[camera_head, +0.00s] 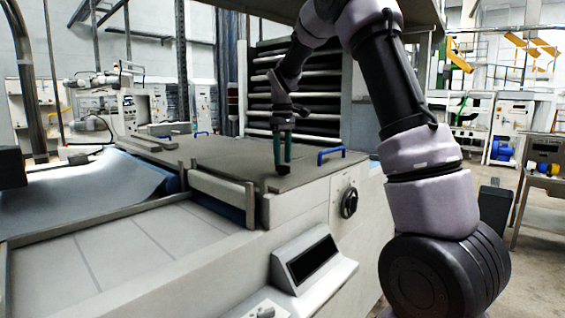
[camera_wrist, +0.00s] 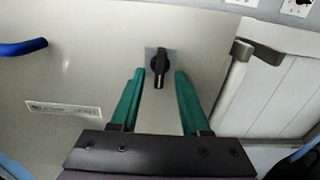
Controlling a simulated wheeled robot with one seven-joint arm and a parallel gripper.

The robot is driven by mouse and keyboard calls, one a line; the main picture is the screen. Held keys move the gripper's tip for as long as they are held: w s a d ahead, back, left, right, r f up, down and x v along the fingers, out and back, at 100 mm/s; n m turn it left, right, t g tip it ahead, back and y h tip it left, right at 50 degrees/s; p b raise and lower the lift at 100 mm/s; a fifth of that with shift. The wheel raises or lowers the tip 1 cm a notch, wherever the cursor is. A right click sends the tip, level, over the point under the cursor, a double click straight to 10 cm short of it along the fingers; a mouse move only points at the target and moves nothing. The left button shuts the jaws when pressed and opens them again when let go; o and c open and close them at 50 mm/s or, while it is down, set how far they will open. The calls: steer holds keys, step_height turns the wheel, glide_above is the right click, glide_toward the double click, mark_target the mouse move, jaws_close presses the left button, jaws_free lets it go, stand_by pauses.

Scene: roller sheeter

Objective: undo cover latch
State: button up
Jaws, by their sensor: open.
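The cover latch (camera_wrist: 159,64) is a black turn knob on a small grey-blue plate, set in the flat grey cover (camera_wrist: 90,75). In the wrist view its lever points down the picture, toward my gripper's palm. My gripper (camera_wrist: 159,74) has two green fingers, open, one on each side of the latch with a visible gap on both sides. In the head view my gripper (camera_head: 283,150) points down over the near right part of the cover (camera_head: 185,155). There the latch is small and partly hidden by the fingers.
Blue handles stand on the cover, one near its right edge (camera_head: 331,155). A dark round knob (camera_head: 349,202) and a sloped panel (camera_head: 313,258) are on the machine's near side. A metal bracket (camera_wrist: 252,52) lies right of the latch in the wrist view.

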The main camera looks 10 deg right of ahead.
steer(key=shift+f, duration=1)
steer(key=shift+c, duration=0.3)
jaws_close()
